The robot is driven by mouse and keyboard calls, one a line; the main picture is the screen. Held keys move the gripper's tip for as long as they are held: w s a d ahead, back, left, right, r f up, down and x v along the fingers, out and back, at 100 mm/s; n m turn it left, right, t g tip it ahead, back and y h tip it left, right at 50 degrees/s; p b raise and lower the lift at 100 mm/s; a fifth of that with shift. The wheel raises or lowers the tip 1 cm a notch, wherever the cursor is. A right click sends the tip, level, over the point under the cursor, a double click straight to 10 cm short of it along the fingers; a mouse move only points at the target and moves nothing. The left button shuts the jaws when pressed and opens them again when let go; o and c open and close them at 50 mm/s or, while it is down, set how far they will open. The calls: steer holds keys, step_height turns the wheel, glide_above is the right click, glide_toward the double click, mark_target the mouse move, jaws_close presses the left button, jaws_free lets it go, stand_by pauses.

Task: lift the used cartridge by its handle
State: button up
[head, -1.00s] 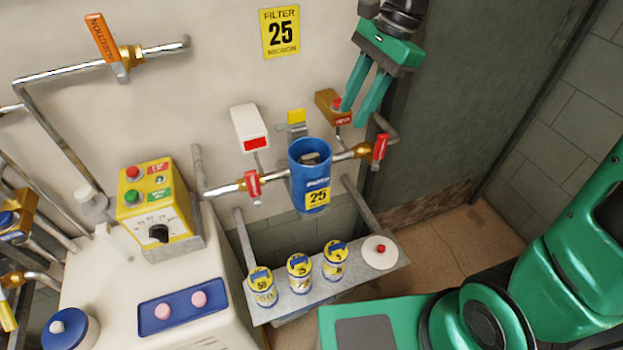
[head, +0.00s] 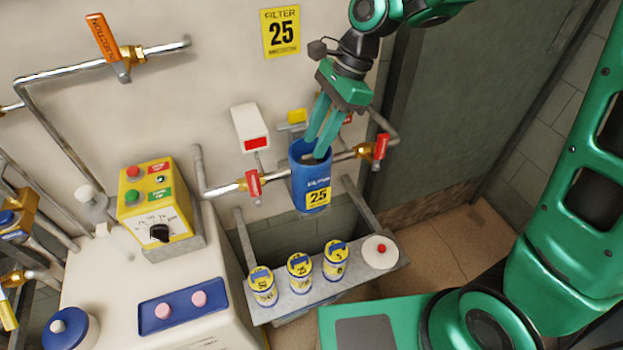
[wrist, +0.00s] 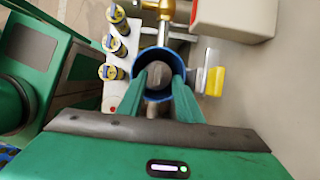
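The blue filter housing (head: 308,180) stands open at the top on the pipe under the wall sign, with a yellow "25" label. The used cartridge (wrist: 158,82) shows as a grey rounded top inside the blue housing (wrist: 143,60) in the wrist view. Its handle cannot be made out clearly. My gripper (head: 313,154) points down at the housing mouth, fingertips at or just inside the rim. In the wrist view its two fingers (wrist: 160,74) stand apart on either side of the grey top. Contact with it cannot be told.
Red-handled valves (head: 253,183) (head: 381,147) flank the housing. Several fresh cartridges (head: 300,272) and a white lid with a red knob (head: 380,251) stand on the shelf (head: 318,298) below.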

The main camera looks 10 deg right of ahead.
steer(key=x, duration=0.3)
steer(key=shift+s+f, duration=0.1)
jaws_close()
stand_by(1.4)
